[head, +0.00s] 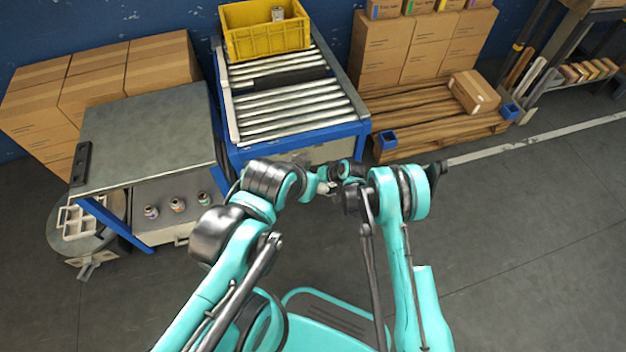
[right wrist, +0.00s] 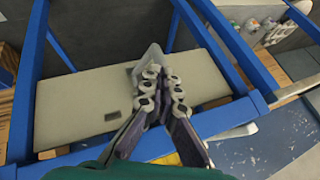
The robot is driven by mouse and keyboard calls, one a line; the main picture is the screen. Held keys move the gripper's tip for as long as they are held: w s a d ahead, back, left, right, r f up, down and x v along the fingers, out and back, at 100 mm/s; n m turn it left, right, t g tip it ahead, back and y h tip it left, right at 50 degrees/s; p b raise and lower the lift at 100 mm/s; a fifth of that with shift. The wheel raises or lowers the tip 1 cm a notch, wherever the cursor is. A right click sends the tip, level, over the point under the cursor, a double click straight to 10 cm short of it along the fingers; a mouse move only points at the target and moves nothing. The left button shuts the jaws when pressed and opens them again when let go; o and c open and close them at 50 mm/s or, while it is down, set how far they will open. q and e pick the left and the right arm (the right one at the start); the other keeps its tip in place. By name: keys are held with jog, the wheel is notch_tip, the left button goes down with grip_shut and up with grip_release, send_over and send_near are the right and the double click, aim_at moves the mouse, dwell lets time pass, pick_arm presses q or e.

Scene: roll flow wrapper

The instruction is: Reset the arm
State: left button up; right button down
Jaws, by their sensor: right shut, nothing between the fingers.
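In the head view both of my teal and black arms are folded in front of my base, their wrists close together at the middle, before the roller conveyor (head: 297,105). My left gripper (head: 326,187) shows only as a small pale and dark shape there, and its fingers are too small to read. My right gripper (right wrist: 155,72) shows in the right wrist view, shut and empty, its fingertips together over a beige panel (right wrist: 80,108) inside a blue frame (right wrist: 28,75). I cannot tell whether it touches the panel.
A yellow crate (head: 265,40) holding a small can stands at the conveyor's far end. A grey-topped table (head: 150,130) with several small spools below is at left. Cartons on a wooden pallet (head: 425,110) are at right. The floor (head: 540,220) at right is clear.

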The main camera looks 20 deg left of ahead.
dwell(0.3)
jog(key=w+d+r+m+t+h, duration=0.1)
jog(key=w+d+r, duration=0.1)
jog(key=d+r, duration=0.45)
jog(key=w+d+r+t, duration=0.1)
jog(key=w+d+r, duration=0.2)
jog(key=r, duration=0.7)
jog(key=s+d+r+m+t+h, duration=0.15)
jog(key=s+d+r, duration=0.25)
jog(key=d+r, duration=0.95)
jog(key=s+d+r+m+t+h, duration=0.1)
jog(key=s+d+r+h, duration=0.1)
jog(key=s+d, duration=0.8)
jog(key=s+d+r+m+h, duration=0.2)
jog(key=s+d+r, duration=0.3)
jog(key=s+d, duration=0.6)
jog(key=shift+s+d+t+h, duration=0.25)
jog(key=shift+s+t+h, duration=0.1)
jog(key=shift+s, duration=0.45)
jog(key=shift+m, duration=0.25)
